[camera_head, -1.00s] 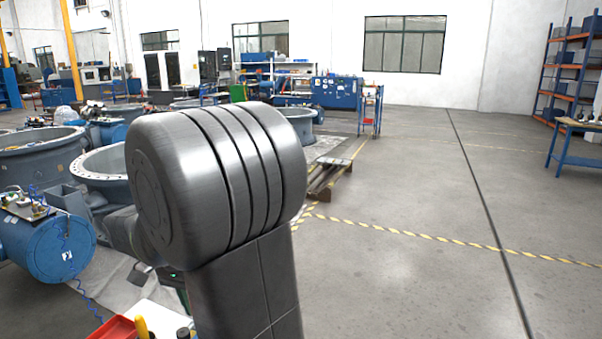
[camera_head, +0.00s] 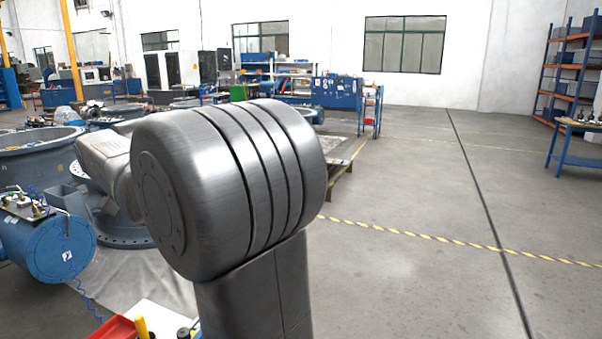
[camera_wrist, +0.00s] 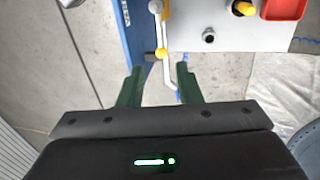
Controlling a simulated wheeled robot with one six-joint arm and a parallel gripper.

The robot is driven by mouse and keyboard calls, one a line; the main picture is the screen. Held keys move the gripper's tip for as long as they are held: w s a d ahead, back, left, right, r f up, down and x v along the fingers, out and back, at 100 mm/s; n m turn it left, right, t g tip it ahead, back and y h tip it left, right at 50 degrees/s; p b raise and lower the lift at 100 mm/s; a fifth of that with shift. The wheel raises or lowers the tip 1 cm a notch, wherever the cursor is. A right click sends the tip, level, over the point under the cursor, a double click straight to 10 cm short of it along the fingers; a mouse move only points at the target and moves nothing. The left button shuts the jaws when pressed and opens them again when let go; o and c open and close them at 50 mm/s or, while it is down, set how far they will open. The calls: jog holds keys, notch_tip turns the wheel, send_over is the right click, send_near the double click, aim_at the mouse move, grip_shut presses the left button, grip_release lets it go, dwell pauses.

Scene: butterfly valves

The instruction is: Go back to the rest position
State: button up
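My gripper (camera_wrist: 160,67) shows at the middle of the wrist view, its two green fingers spread apart. I see nothing held between them. A grey bent lever (camera_wrist: 168,70) with yellow parts lies beyond the fingers, beside a blue edge (camera_wrist: 134,40); I cannot tell how far it is from the fingertips. In the head view my gripper is hidden behind my arm, whose large grey joint fills the middle.
A white work surface (camera_wrist: 222,38) holds a red tray (camera_wrist: 287,9), which also shows in the head view (camera_head: 114,329). A blue cylinder (camera_head: 58,247) and large valve bodies (camera_head: 38,153) stand left. The floor (camera_head: 430,280) to the right is clear.

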jog(key=f, duration=0.4)
jog(key=d+f, duration=0.1)
jog(key=f, duration=0.3)
jog(key=s+d+f, duration=0.1)
jog(key=f, duration=0.4)
jog(key=shift+d+f, duration=0.1)
jog(key=shift+d, duration=0.15)
jog(key=shift+a+n, duration=0.25)
jog(key=shift+n, duration=0.15)
jog(key=shift+w+a+n+b, duration=0.1)
jog(key=shift+a+n+b, duration=0.3)
jog(key=shift+n, duration=0.5)
